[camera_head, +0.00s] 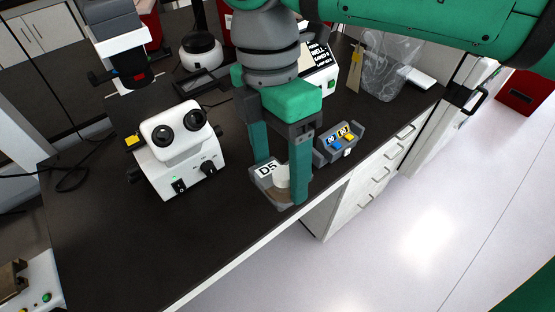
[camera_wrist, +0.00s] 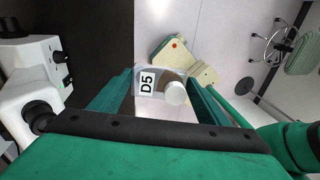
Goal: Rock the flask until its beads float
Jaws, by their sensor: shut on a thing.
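A clear flask (camera_head: 268,194) with a white D5 label and a white cap is held between the two green fingers of my gripper (camera_head: 281,178), near the bench's front edge. Some brownish content shows low in the flask; single beads are too small to tell. In the wrist view the flask (camera_wrist: 146,93) lies between the fingertips, with its label to the left and its round cap (camera_wrist: 176,93) to the right. My gripper is shut on it. Part of the flask is hidden behind the near finger. I cannot tell whether it touches the bench.
A white microscope (camera_head: 172,150) stands left of my gripper on the dark bench (camera_head: 120,240). A small grey device (camera_head: 338,145) with blue and yellow buttons sits close on the right. A clear bag-lined bin (camera_head: 385,75) stands farther back.

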